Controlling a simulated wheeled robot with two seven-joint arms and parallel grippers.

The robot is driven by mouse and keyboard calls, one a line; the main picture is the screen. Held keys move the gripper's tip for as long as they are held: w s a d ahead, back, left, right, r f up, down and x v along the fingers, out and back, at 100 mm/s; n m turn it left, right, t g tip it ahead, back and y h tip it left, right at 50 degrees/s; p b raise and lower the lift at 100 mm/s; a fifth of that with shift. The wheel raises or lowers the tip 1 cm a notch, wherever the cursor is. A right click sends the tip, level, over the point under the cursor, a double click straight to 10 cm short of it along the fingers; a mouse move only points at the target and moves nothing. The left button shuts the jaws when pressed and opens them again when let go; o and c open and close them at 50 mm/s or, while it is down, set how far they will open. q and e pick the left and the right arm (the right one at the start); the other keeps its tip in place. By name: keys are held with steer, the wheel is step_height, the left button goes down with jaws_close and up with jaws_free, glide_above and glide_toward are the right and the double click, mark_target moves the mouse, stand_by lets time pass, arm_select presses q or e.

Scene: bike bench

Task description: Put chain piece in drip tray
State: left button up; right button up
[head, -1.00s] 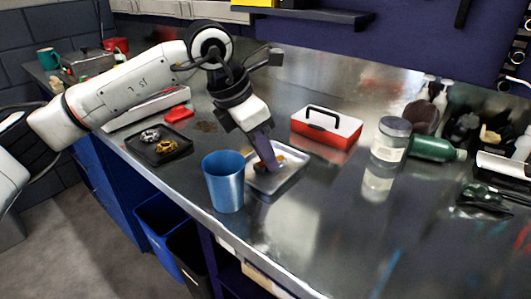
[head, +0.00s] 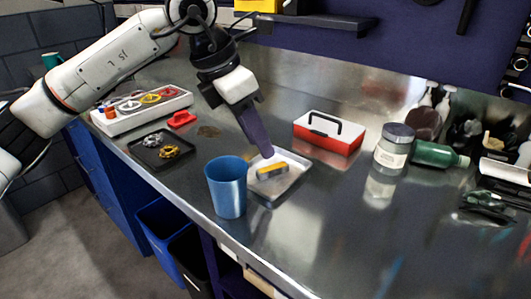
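A silver coil (head: 152,140) and a gold coil (head: 169,152), both chain-like, lie in a shallow black tray (head: 148,163) at the left. A shallow metal tray (head: 293,180) stands mid-bench behind a blue cup; a yellow and grey block (head: 271,170) lies in it. I cannot tell for sure which tray is the drip tray. My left gripper (head: 267,153) points down at the metal tray's back edge, its purple fingertips just behind the block. The fingers overlap from this side, so their opening is hidden; I see nothing held. My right gripper is out of view.
The blue cup (head: 226,186) stands near the bench's front edge. A white box with coloured discs (head: 141,107) is behind the black tray. The front right bench is mostly clear.

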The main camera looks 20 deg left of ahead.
arm_select(q)
steer(key=v, duration=0.5)
steer(key=shift+s+a+r, duration=0.1)
steer(key=shift+r, duration=0.25)
